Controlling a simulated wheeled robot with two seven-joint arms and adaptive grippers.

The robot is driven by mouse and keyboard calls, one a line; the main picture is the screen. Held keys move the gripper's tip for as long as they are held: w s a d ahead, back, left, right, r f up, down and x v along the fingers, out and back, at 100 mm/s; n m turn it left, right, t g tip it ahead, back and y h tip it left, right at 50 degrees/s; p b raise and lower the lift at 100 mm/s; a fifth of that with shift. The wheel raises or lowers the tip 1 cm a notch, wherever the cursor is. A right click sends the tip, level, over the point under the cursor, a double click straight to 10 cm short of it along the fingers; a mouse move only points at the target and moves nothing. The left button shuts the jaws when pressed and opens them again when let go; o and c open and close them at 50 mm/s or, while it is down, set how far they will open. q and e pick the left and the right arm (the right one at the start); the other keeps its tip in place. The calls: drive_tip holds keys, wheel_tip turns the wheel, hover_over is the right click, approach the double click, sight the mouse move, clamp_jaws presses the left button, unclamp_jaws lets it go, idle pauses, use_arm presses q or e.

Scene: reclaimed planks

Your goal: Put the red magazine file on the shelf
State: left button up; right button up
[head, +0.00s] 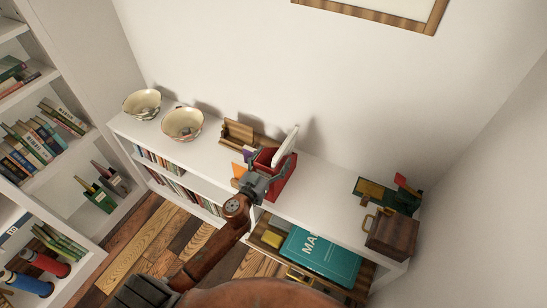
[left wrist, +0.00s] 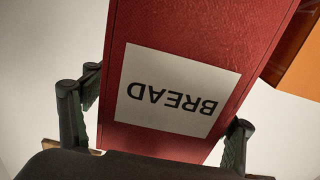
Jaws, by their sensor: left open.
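The red magazine file (head: 284,182) stands on top of the low white bookcase (head: 326,203), with a white sheet or board sticking up out of it. In the left wrist view, a red face with an upside-down "BREAD" label (left wrist: 175,92) fills the middle. My left gripper (head: 259,182) is at the file's near left side. In the left wrist view my left gripper (left wrist: 156,130) is open, with one finger on each side of the red face. I cannot tell if the fingers touch it. My right gripper is not in view.
Two patterned bowls (head: 182,123) and a wooden organizer (head: 238,133) stand left of the file. A brown case (head: 391,235) and a dark green holder (head: 388,194) stand right. A teal box (head: 321,254) lies below. A tall white bookcase (head: 82,155) is at left.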

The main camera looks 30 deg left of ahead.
sight(264, 171)
use_arm(q)
drive_tip(key=s, duration=1)
drive_tip(key=shift+s+a+r, duration=0.1)
drive_tip(key=shift+s+a, duration=0.1)
drive_tip(key=shift+s, duration=0.85)
